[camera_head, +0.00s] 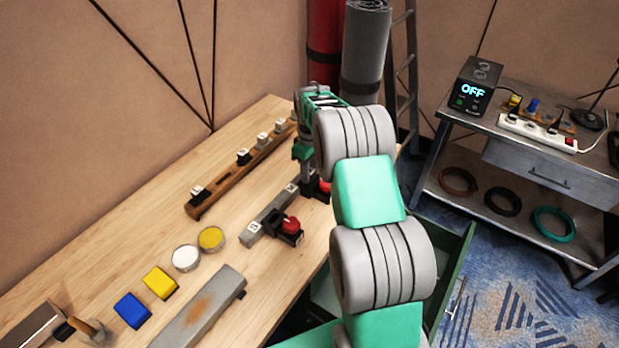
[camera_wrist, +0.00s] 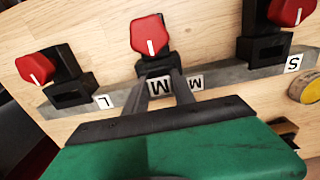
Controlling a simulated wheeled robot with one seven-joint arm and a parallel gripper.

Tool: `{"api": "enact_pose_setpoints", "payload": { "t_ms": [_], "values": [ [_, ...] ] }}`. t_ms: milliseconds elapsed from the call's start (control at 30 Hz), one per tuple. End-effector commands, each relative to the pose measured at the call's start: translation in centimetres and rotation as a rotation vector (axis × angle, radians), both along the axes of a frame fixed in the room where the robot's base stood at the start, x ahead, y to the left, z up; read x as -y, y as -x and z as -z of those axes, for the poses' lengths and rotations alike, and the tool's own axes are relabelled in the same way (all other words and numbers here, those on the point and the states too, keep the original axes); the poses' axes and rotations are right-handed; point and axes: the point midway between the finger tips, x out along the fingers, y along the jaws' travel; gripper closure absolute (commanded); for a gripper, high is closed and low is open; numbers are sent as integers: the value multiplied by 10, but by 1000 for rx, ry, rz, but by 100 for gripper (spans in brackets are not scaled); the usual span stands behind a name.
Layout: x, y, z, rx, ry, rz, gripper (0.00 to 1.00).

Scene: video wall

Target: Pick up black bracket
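Three black brackets with red knobs sit along a grey metal bar (camera_wrist: 220,77) in the wrist view, beside white letter labels. The left bracket (camera_wrist: 70,75) is near the L label, the middle bracket (camera_wrist: 155,62) is by the M markings, and the right bracket (camera_wrist: 266,45) is near the S label. My gripper (camera_wrist: 163,76) points at the middle bracket, with its fingertips at the bracket's lower part. A gap shows between the fingers; contact cannot be told. In the head view the S bracket (camera_head: 284,238) is clear on the bar, while my arm partly hides the others.
A wooden rail (camera_head: 240,175) with small blocks lies behind the bar. A yellow block (camera_head: 160,283), a blue block (camera_head: 132,310), two round tins and a grey slab (camera_head: 200,310) lie nearer on the table. An open green drawer (camera_head: 455,270) is at the right.

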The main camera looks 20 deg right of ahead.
Motion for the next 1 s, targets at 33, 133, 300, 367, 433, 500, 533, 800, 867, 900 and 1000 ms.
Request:
{"api": "enact_pose_setpoints", "payload": {
  "t_ms": [33,133,300,367,433,500,533,800,867,900,1000],
  "values": [
    [0,0,0,0,0,0,76],
    [0,0,0,0,0,0,85],
    [0,0,0,0,0,0,98],
    [0,0,0,0,0,0,100],
    [0,0,0,0,0,0,100],
    [0,0,0,0,0,0,100],
    [0,0,0,0,0,0,100],
    [0,-1,-2,3,1,0,100],
    [0,-1,-6,3,1,0,100],
    [0,-1,-12,3,1,-1,100],
    [-1,-2,-34,6,1,-2,100]
  ]
}}
